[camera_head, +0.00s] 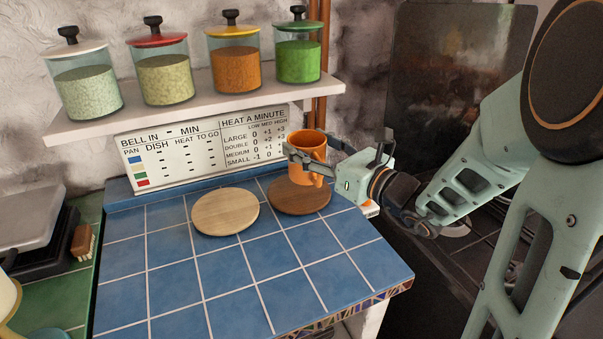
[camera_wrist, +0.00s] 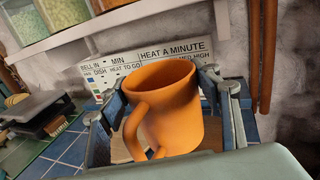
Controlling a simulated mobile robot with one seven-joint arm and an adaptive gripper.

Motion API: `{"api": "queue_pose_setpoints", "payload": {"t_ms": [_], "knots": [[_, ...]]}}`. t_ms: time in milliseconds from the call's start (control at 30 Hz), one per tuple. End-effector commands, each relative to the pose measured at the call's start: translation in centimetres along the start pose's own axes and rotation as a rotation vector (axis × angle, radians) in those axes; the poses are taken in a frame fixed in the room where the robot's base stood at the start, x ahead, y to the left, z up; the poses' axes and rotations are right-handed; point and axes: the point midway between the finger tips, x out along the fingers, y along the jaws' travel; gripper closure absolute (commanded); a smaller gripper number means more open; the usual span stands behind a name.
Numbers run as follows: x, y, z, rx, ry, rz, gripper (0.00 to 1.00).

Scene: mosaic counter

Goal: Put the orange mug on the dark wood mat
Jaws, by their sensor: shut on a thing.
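The orange mug (camera_head: 307,153) is upright over the dark wood mat (camera_head: 301,199) on the blue tiled counter. My gripper (camera_head: 309,148) is shut on the mug from the right, with a finger on either side of it. The wrist view also shows the mug (camera_wrist: 175,112) between the fingers, its handle towards the lower left. Whether the mug's base touches the mat or hangs just above it I cannot tell. The mug and gripper hide the back part of the mat.
A pale wood mat (camera_head: 225,211) lies to the left of the dark one. A sign board (camera_head: 205,150) stands behind, under a shelf (camera_head: 190,107) with several lidded jars. The front of the blue counter (camera_head: 240,285) is clear. A stove is at right.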

Motion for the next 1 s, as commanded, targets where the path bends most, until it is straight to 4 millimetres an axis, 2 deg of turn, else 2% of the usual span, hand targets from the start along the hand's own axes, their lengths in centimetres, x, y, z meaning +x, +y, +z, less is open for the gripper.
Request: {"api": "queue_pose_setpoints", "payload": {"t_ms": [33,133,233,400,633,900,1000], "knots": [[1.2,-0.7,-1.1,0.001,-0.004,0.002,0.74],[3.4,-1.9,-2.2,0.001,-0.004,0.002,0.74],[4.5,-2.5,-4.3,0.002,-0.002,0.001,0.74],[6.0,-3.5,-6.1,-0.001,-0.002,0.000,0.74],[6.8,-3.9,-7.0,-0.001,-0.002,0.001,0.74],[7.2,-4.2,-10.3,-0.001,-0.002,0.000,0.74],[7.2,-4.2,-10.5,-0.002,-0.003,0.000,0.74]]}}
